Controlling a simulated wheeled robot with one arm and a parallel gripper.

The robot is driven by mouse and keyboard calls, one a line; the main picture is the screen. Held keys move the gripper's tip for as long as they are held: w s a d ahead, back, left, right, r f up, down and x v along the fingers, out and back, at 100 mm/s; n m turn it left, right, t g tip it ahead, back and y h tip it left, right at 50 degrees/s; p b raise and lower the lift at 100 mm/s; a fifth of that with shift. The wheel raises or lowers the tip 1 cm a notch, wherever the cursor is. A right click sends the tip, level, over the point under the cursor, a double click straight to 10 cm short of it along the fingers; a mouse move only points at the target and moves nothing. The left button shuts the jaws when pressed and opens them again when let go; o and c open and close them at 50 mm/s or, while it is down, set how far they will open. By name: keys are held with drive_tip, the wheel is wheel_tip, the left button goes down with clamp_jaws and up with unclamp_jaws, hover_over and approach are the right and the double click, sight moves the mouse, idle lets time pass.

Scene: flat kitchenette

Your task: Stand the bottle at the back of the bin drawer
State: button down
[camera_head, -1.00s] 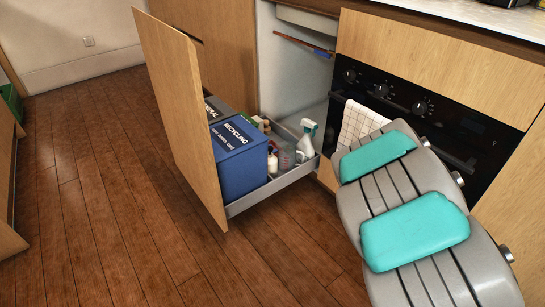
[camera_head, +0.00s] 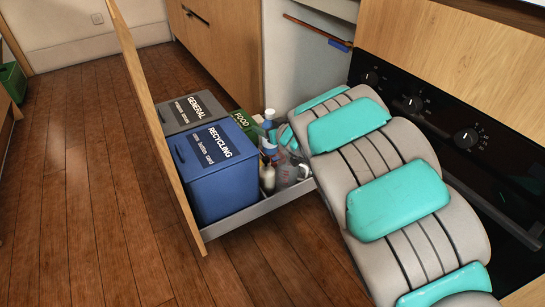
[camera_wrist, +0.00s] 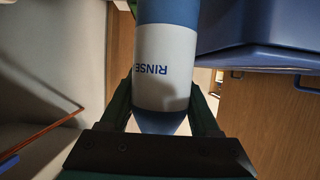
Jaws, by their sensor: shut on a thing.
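The bottle (camera_wrist: 165,68), white with blue ends and the word RINSE, is between the two dark fingers of my gripper (camera_wrist: 163,103) in the wrist view. The gripper is shut on it. In the head view, what looks like the same bottle (camera_head: 269,124) shows just left of my arm, over the drawer's inner end, near the green food caddy. My fingers are hidden there behind my arm. The bin drawer (camera_head: 258,211) is pulled out. Whether the bottle's base touches the drawer floor cannot be seen.
The drawer holds a grey GENERAL bin (camera_head: 187,110), a blue RECYCLING bin (camera_head: 222,185) and a green FOOD caddy (camera_head: 243,121). Several other bottles (camera_head: 268,177) stand at its near side. The tall wooden drawer front (camera_head: 150,125) is at left. The oven (camera_head: 440,130) is at right.

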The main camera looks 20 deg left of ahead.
wheel_tip(320, 180, down, 18)
drive_tip(key=b, duration=0.3)
drive_tip(key=shift+r, duration=0.2)
drive_tip(key=shift+f, duration=0.55)
drive_tip(key=shift+c, duration=0.6)
unclamp_jaws()
drive_tip(key=shift+a+r, duration=0.1)
drive_tip(key=shift+r, duration=0.5)
drive_tip(key=p+v, duration=0.1)
drive_tip(key=v, duration=1.1)
